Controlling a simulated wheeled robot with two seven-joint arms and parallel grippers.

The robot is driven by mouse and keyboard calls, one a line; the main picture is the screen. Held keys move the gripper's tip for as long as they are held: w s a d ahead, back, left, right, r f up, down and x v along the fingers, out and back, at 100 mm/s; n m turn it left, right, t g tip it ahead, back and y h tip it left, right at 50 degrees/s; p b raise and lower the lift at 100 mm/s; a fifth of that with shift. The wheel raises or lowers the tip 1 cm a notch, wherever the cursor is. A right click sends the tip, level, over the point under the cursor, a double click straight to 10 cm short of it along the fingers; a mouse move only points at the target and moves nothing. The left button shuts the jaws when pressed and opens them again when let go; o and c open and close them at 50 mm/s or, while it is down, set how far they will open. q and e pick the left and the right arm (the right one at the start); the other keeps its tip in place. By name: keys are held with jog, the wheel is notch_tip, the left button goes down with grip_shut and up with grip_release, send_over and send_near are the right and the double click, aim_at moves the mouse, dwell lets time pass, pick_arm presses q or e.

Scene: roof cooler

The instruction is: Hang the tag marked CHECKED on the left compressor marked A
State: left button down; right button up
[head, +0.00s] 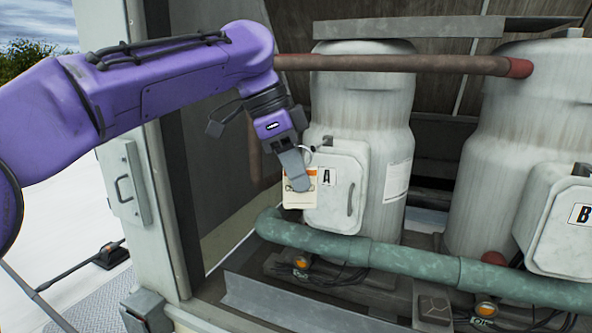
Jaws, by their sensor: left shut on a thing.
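The left compressor (383,120) is a pale grey upright cylinder with a white box cover (341,208) on its front, marked A (327,177). My left gripper (302,186) is in front of the left edge of that cover and is shut on a small tag (301,202). The tag is cream with an orange band at its top; its lettering is partly hidden by the gripper finger. A thin ring or loop (306,153) shows above the tag, close to the upper corner of the cover. I cannot tell whether the loop touches the compressor. My right gripper is not in view.
A second compressor (520,120) with a cover marked B (581,214) stands at the right. A brown pipe (420,64) crosses above, and a green pipe (400,258) runs low in front. A grey cabinet frame (155,200) stands at the left, with open white roof beyond.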

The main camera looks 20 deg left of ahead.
pick_arm(q)
jog(key=w+p, duration=0.5)
jog(key=w, duration=0.2)
jog(key=shift+f, duration=0.3)
dwell(0.5)
jog(key=shift+w+d, duration=0.1)
jog(key=shift+f, duration=0.1)
